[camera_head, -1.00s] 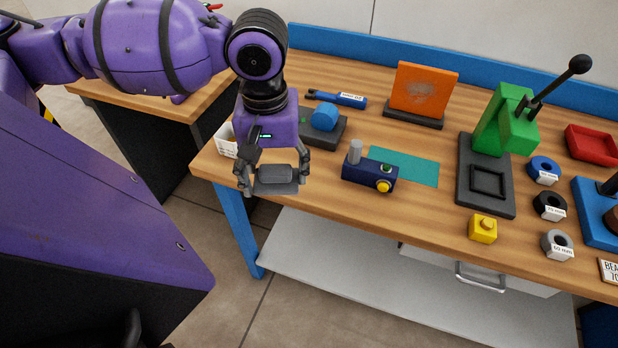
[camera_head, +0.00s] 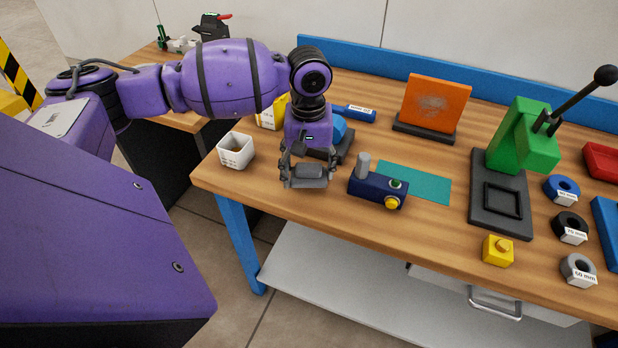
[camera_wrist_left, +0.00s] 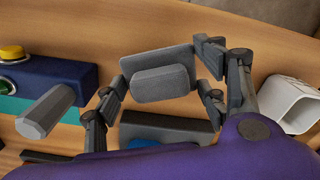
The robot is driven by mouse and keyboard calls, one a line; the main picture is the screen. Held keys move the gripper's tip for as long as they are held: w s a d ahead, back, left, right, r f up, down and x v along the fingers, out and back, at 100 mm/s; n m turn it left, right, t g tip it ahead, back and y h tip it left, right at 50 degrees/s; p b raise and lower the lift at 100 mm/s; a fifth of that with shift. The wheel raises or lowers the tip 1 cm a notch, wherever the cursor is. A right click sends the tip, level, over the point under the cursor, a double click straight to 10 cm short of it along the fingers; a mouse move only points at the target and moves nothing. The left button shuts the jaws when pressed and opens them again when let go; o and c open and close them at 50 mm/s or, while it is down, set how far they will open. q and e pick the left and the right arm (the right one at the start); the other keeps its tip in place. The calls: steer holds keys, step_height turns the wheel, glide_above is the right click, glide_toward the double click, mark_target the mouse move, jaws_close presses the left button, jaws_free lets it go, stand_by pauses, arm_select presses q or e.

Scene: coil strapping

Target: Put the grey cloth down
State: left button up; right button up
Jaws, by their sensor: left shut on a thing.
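My left gripper (camera_head: 307,180) is shut on the grey cloth (camera_head: 308,172), which looks like a stiff, folded grey pad. The cloth is held between the fingers over the left front part of the workbench (camera_head: 270,205), left of the navy control box. In the left wrist view the cloth (camera_wrist_left: 160,82) sits between the fingers of the left gripper (camera_wrist_left: 165,85), with wood behind it. I cannot tell whether its underside touches the bench. My right gripper is not in view.
A white perforated bin (camera_head: 236,152) stands left of the gripper. The navy control box (camera_head: 377,187) with a grey post (camera_head: 363,164) stands close on the right. A dark block with a blue round part (camera_head: 340,130) is behind. Bare wood lies along the front edge.

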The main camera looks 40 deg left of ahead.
mark_target(308, 179)
arm_select(q)
step_height(308, 179, down, 3)
steer(key=shift+s, duration=0.1)
steer(key=o, duration=1.5)
steer(key=shift+f, duration=0.15)
